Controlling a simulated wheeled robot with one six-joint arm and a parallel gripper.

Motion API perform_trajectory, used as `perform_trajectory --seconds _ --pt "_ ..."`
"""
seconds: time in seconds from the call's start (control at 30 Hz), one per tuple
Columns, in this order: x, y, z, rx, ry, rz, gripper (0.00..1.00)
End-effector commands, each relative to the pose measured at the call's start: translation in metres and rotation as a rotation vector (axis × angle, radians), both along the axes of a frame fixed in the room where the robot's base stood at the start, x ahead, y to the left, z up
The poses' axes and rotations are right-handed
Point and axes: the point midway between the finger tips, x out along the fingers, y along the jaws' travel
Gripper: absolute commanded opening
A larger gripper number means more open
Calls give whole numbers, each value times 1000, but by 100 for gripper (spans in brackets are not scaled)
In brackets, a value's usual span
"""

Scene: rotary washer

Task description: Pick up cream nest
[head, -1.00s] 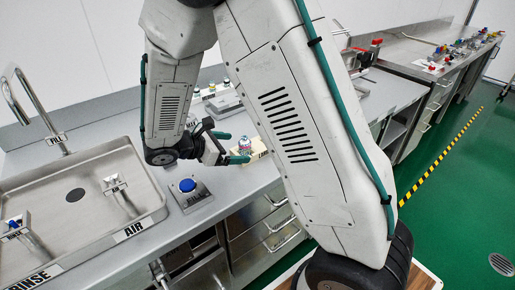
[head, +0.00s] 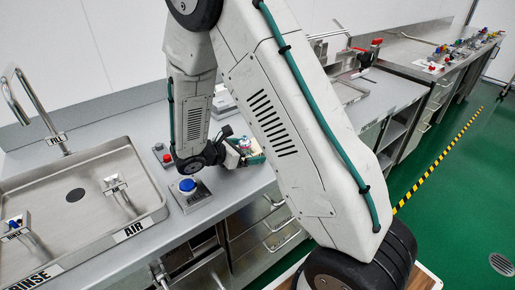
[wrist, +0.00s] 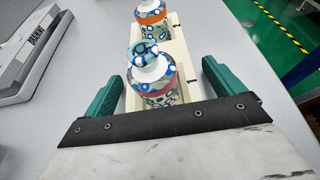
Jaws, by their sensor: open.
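The cream nest (wrist: 181,58) is a long pale block in the wrist view, holding patterned bottles. A near bottle (wrist: 154,80) has a clear blue-patterned top and a red band. A farther bottle (wrist: 151,18) has an orange band. My gripper (wrist: 162,82) is open, with one green finger on each side of the nest's near end and visible gaps on both sides. In the head view my gripper (head: 247,154) is low over the counter. My arm hides most of the nest there.
A blue push button (head: 187,185) on a grey box stands left of my gripper, with a red button (head: 166,157) behind it. A steel sink (head: 85,195) is farther left. A labelled grey box (wrist: 30,50) lies left of the nest in the wrist view.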

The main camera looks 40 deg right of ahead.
Motion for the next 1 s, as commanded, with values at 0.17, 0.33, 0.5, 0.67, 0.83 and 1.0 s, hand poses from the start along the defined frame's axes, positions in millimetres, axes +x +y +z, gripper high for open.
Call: perform_trajectory --seconds 0.17,0.33,0.5,0.67,0.83,1.0 --pt "0 0 0 0 0 0 74" --pt "0 0 0 0 -1 0 42" --pt "0 0 1 0 -1 0 42" --pt "0 1 3 0 -2 -1 42" --pt "0 1 14 -1 -4 -2 42" --pt "0 1 28 -1 -4 -2 42"
